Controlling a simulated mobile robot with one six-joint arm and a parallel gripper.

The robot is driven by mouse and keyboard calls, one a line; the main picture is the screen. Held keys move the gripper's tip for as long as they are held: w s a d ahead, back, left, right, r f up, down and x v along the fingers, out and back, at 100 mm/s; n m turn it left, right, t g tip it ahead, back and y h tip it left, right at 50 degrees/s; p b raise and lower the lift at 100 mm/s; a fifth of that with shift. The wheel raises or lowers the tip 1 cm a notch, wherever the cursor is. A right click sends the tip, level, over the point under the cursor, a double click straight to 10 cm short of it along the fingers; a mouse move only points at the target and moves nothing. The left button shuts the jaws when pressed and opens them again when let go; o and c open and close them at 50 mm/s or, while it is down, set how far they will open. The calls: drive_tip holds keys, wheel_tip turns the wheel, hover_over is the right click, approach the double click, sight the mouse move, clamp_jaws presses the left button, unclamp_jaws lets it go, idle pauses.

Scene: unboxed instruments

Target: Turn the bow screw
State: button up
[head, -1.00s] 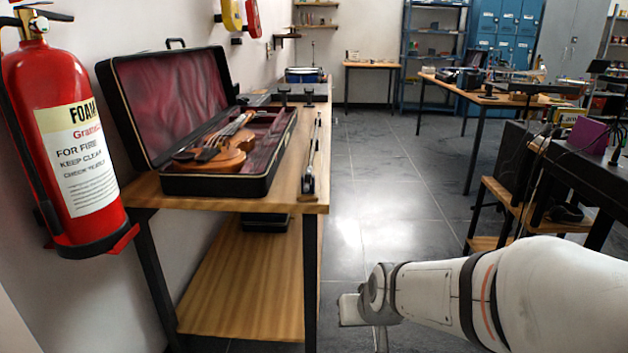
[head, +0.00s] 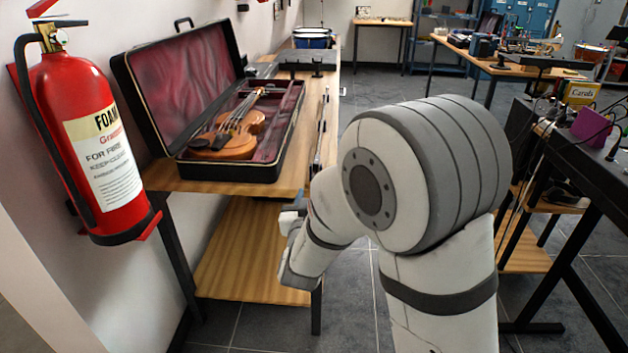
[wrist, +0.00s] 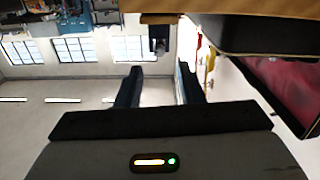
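The violin bow (head: 322,140) lies lengthwise along the right edge of the wooden table (head: 275,192), beside the violin case. My arm covers its near end in the head view, so the screw is not clear there. In the wrist view, which is turned upside down, a small dark piece with a grey middle (wrist: 158,40) sits at the table edge, ahead of the gap between my fingers. It looks like the bow's end, but is too small to be sure. My gripper (wrist: 157,72) is open and empty. In the head view it is low by the table's near right corner.
The open violin case (head: 235,172) with the violin (head: 228,138) stands left of the bow. A red fire extinguisher (head: 95,140) hangs on the left wall. A dark bench (head: 575,150) with a purple box (head: 590,122) stands at right. Grey floor lies between.

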drive_tip(key=w, duration=0.6)
drive_tip(key=shift+d, duration=0.1)
drive_tip(key=shift+c, duration=0.2)
clamp_jaws()
